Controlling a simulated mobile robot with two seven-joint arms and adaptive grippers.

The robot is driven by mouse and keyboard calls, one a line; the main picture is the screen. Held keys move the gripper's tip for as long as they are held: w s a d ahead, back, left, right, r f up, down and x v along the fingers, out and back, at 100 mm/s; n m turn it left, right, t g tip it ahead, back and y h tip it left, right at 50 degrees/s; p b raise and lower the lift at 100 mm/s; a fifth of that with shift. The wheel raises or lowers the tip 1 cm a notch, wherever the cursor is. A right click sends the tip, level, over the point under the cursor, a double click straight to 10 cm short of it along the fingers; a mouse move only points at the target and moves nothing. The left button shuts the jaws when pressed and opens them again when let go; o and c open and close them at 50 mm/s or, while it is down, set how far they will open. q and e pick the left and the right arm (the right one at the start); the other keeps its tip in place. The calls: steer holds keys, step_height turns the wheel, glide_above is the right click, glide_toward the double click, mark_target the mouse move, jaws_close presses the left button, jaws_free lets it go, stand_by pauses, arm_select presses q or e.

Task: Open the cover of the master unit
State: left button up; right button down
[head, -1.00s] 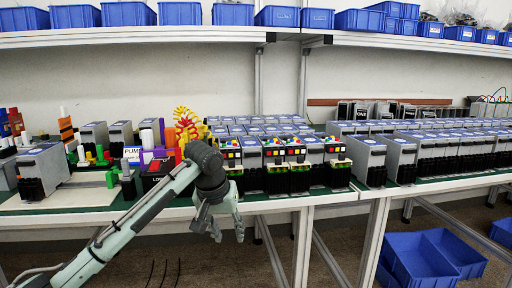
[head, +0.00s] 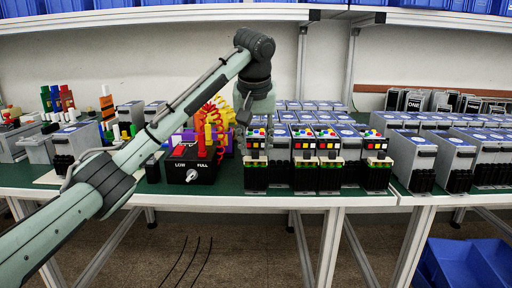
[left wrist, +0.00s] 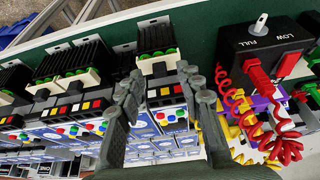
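A row of several grey units with coloured buttons on top and black-and-green terminal blocks in front stands near the table's front edge. I cannot tell from any label which is the master unit. My left gripper (head: 250,122) points down just above and behind the leftmost of these units (head: 256,172). In the left wrist view, my left gripper (left wrist: 160,92) has its two fingers apart, with that unit's top (left wrist: 166,95) showing between them. Nothing is visibly held, and I cannot tell whether a finger touches the unit. My right gripper is in neither view.
A black control box (head: 190,168) marked LOW and FULL, with red and yellow coiled cords (head: 212,120), stands close left of the units. Many grey units (head: 430,155) fill the right side. The shelf (head: 180,16) hangs above. Blue bins (head: 465,265) lie below right.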

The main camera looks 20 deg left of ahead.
arm_select(q)
steer(key=shift+w+f, duration=0.15)
steer(key=shift+f, duration=0.25)
steer(key=shift+w+f, duration=0.1)
steer(key=shift+f, duration=0.05)
jaws_close()
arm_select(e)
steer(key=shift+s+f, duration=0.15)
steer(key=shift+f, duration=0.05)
